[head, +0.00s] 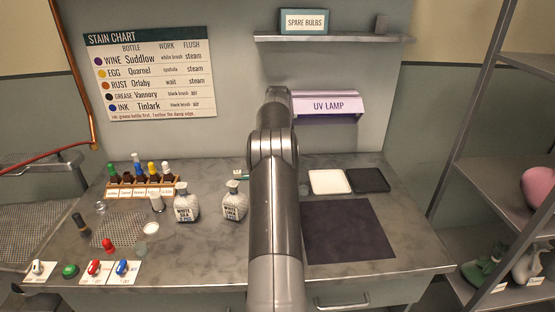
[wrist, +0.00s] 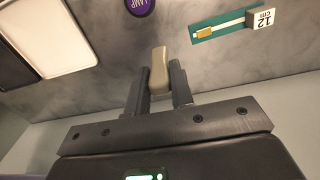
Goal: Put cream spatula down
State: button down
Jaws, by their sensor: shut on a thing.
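In the wrist view, my gripper (wrist: 159,88) is shut on the cream spatula (wrist: 159,66). A short beige, rounded end of it stands out between the two dark fingers; the rest of it is hidden. The grey marbled worktop (wrist: 105,95) shows beyond it, and I cannot tell whether the spatula touches it. In the head view my own arm hides the gripper and the spatula.
A green mat (wrist: 225,26) carries a small tool and a 12 cm block (wrist: 261,17). A white pad (head: 330,181) and a black pad (head: 367,180) lie behind a dark mat (head: 349,231). Two white bottles (head: 187,206) (head: 234,206) stand left of my arm.

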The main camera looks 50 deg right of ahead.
jog(key=shift+f, duration=2)
jog(key=shift+f, duration=0.15)
jog(key=c, duration=1.3)
grip_release()
jog(key=shift+o, duration=0.2)
